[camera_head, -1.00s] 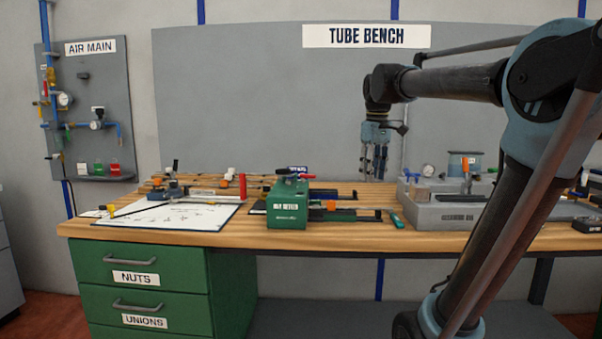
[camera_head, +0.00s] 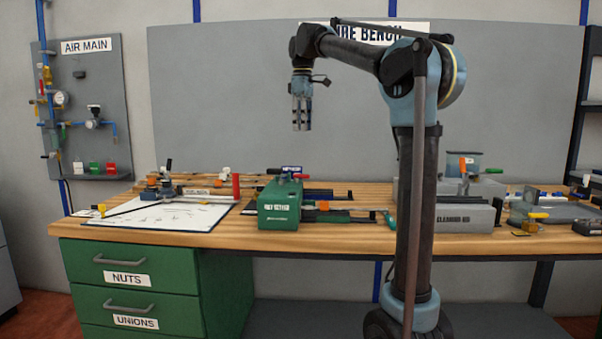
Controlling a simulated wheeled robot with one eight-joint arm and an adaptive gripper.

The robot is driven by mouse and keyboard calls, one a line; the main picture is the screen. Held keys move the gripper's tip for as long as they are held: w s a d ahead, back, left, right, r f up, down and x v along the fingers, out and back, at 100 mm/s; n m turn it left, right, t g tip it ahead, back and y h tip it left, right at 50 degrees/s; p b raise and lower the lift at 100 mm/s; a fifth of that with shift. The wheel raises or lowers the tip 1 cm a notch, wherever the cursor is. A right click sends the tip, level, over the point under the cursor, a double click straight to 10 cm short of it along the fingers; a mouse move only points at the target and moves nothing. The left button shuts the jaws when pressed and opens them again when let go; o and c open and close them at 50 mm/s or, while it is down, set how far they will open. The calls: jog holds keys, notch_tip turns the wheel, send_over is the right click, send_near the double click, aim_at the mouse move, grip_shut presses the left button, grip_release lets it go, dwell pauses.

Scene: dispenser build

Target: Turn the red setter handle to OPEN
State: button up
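The green setter box (camera_head: 280,207), with a white label on its front, stands on the wooden bench left of the picture's middle. A small red handle (camera_head: 299,176) shows at its top right; it is too small to read its setting or any OPEN mark. My gripper (camera_head: 302,124) hangs pointing down in front of the grey back panel, well above the setter box and apart from it. Nothing shows in its fingers. They look close together, but the gap is too small to judge.
A sheet on a board (camera_head: 165,215) with a red upright piece (camera_head: 236,187) lies left of the setter. A teal-ended tool (camera_head: 389,219) lies to its right. A grey block (camera_head: 465,213) stands further right, partly behind my arm.

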notch_tip(320, 180, down, 16)
jog(key=shift+d+f, duration=0.15)
jog(key=shift+f, duration=0.1)
dwell(0.4)
grip_shut()
